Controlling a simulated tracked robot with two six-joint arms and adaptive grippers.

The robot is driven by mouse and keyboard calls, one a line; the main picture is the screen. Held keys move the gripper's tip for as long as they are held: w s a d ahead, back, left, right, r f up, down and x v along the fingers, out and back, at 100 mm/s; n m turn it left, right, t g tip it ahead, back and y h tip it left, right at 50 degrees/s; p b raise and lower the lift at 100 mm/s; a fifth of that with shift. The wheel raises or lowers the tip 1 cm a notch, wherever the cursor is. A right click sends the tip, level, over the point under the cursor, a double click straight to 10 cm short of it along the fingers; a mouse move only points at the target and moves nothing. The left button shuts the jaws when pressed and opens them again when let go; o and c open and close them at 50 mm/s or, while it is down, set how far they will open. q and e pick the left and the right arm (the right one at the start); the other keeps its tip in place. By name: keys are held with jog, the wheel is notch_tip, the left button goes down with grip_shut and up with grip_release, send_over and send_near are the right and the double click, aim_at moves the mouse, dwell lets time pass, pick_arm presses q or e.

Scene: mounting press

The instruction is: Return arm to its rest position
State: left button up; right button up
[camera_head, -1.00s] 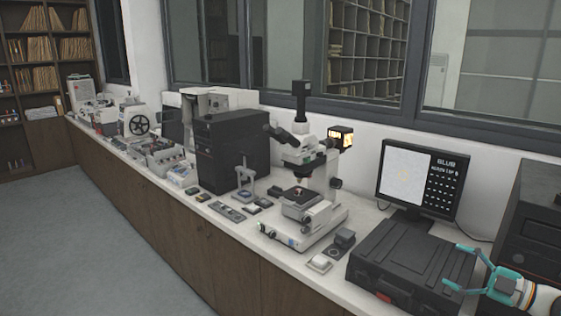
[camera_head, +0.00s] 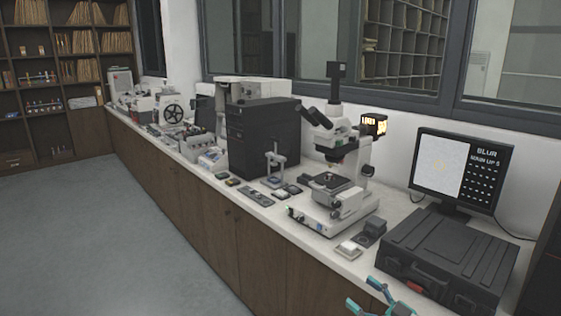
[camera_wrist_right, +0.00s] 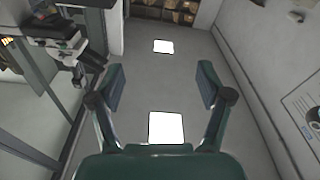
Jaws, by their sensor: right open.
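My right gripper (camera_head: 370,300) shows at the bottom edge of the head view, in front of the bench and below the black case. Only its teal fingers show there; the rest is cut off by the frame. In the right wrist view the two fingers (camera_wrist_right: 161,88) are spread wide with nothing between them. Beyond them are bright rectangular panels (camera_wrist_right: 166,127) on a grey surface. My left gripper is not in the head view.
A black case (camera_head: 452,258) lies on the bench near the gripper, with a monitor (camera_head: 438,168) behind it. A microscope (camera_head: 335,185) and a small white-topped block (camera_head: 348,249) stand to the left. The floor (camera_head: 110,235) in front of the bench is clear.

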jog(key=s+a+f+m+g+h+b, duration=0.1)
jog(key=s+a+f+m+g+h, duration=0.2)
jog(key=f, duration=0.5)
jog(key=s+a+f+m+g+h+b, duration=0.1)
jog(key=s+a+f+m, duration=0.25)
jog(key=s+f, duration=0.35)
jog(key=s+a+f+m+g+h, duration=0.2)
jog(key=s+a+f+m+h, duration=0.15)
jog(key=f, duration=0.55)
jog(key=s+f+m+g, duration=0.1)
jog(key=s+f+g, duration=0.3)
jog(key=s, duration=0.6)
jog(key=s+d+f+m+g+h, duration=0.1)
jog(key=s+f+g, duration=0.2)
jog(key=s, duration=0.8)
jog(key=shift+s+d+f+m+g, duration=0.2)
jog(key=shift+f+m+g, duration=0.1)
jog(key=shift+f+g, duration=0.1)
jog(key=shift+a+h, duration=0.1)
jog(key=shift+h, duration=0.15)
